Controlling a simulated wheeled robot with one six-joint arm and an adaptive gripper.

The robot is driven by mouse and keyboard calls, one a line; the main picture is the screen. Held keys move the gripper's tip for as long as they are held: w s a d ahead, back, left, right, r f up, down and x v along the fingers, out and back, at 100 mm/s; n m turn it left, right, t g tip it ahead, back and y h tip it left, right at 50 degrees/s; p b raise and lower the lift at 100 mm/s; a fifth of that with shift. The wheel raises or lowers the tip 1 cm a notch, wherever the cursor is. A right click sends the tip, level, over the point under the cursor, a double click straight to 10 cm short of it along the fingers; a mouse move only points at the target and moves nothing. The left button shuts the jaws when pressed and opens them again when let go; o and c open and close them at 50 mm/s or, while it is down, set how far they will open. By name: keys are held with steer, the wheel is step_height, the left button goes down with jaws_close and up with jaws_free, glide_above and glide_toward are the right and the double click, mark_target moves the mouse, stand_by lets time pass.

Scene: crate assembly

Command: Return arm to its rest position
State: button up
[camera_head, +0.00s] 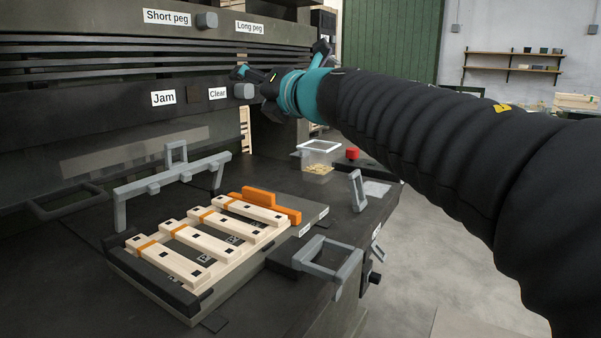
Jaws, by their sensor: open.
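My arm, in a black ribbed sleeve, reaches from the right edge toward the machine's front panel. My gripper (262,80) is at its end with teal parts, open, close to the grey button (244,91) beside the "Clear" label (217,93). I cannot tell whether a finger touches the button. No object shows between the fingers.
Below, a fixture (190,318) holds pale wooden slats (205,238) and an orange block (272,206). Grey handles (330,262) stand around it. A clear bin (318,158) and a red button (352,153) are behind. Open floor (455,270) lies at right.

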steer(key=s+d+f+m+t+h, duration=0.15)
steer(key=d+f+m+h, duration=0.25)
steer(key=d+m, duration=0.4)
steer(key=s+d+f+m+h, duration=0.3)
steer(key=d+f+m+h, duration=0.1)
steer(key=d+m, duration=0.3)
steer(key=s+d+f+m+h, duration=0.2)
steer(key=d+f+m+h, duration=0.2)
steer(key=d+m, duration=0.4)
steer(key=s+d+f+m+g, duration=0.2)
steer(key=s+f+m+g, duration=0.7)
steer(key=s+f, duration=1.3)
step_height(320, 180, down, 4)
steer(key=m, duration=0.4)
steer(key=shift+g, duration=0.35)
